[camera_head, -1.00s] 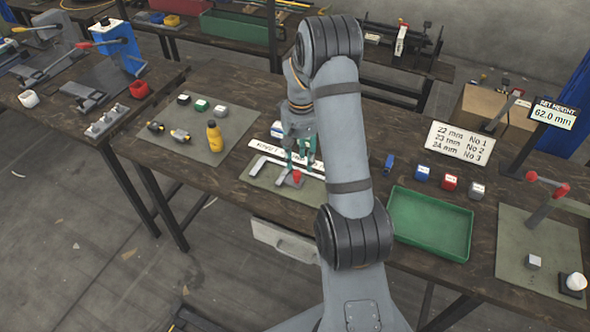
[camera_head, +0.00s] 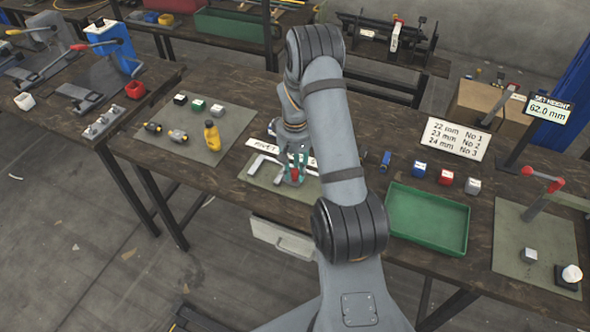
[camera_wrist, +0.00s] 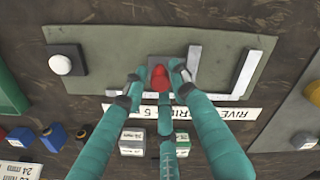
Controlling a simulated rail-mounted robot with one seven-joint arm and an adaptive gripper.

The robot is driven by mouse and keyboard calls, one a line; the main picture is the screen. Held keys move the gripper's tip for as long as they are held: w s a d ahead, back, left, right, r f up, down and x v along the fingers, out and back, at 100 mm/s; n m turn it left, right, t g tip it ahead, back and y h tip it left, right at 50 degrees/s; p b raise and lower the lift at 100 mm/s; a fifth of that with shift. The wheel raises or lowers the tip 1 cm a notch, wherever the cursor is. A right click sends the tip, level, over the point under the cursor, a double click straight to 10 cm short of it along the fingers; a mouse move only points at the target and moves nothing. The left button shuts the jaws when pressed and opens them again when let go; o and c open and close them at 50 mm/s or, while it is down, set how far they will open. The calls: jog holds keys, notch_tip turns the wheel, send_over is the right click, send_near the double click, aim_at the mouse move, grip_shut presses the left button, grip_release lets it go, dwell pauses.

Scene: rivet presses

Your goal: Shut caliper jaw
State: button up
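The caliper lies on a grey-green mat (camera_head: 254,176). Its L-shaped fixed jaw (camera_wrist: 257,68) is on the right in the wrist view; its light metal arm also shows in the head view (camera_head: 262,160). A separate upright metal jaw (camera_wrist: 193,60) stands left of it, with a clear gap between the two. A red knob (camera_wrist: 159,80) on a dark block sits beside this jaw. My gripper (camera_wrist: 157,72) has teal fingers spread around the red knob, with a visible gap at least on the left. In the head view my gripper (camera_head: 294,174) is low over the mat, partly hiding the knob.
A white knob on a dark block (camera_wrist: 62,63) is at the mat's left end. Labelled blocks (camera_wrist: 132,140) and a white sign strip (camera_wrist: 230,112) lie beside the mat. A green tray (camera_head: 428,220) and a yellow bottle (camera_head: 212,136) stand to either side in the head view.

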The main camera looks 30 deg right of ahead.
grip_shut()
dwell(0.5)
jog(key=w+a, duration=0.1)
jog(key=w, duration=0.1)
jog(key=w+a+b, duration=0.1)
jog(key=w+a, duration=0.2)
jog(key=w, duration=0.1)
jog(key=shift+a+b, duration=0.3)
jog(key=shift+a, duration=0.1)
jog(key=shift+w+r, duration=0.1)
jog(key=shift+r, duration=0.05)
jog(key=shift+o, duration=0.9)
grip_release()
jog(key=shift+a, duration=0.1)
jog(key=shift+o, duration=1)
